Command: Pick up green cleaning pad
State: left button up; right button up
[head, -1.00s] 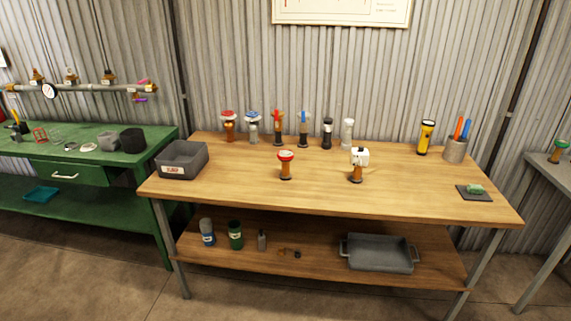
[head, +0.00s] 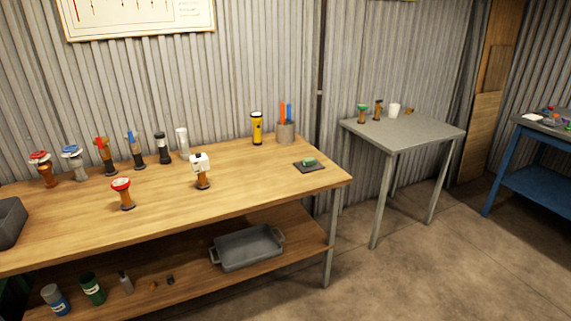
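The green cleaning pad (head: 309,161) is small and lies on a dark flat square mat (head: 300,168). The mat sits near the right end of the wooden workbench top (head: 240,194). Neither of my grippers shows in the head view.
A yellow flashlight (head: 256,128) and a grey cup (head: 285,133) with orange and blue handles stand behind the pad. Several valve-like fittings, such as a white-topped one (head: 201,170), stand further left. A grey table (head: 405,133) stands to the right, with bare floor (head: 390,270) before it.

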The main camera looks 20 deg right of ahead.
aim_at(309, 162)
jog(key=i+l, duration=0.45)
jog(key=l, duration=0.15)
jog(key=i+l, duration=0.45)
jog(key=l, duration=0.2)
jog(key=i+l, duration=0.95)
jog(key=l, duration=0.3)
jog(key=i+l, duration=0.45)
jog(key=l, duration=0.15)
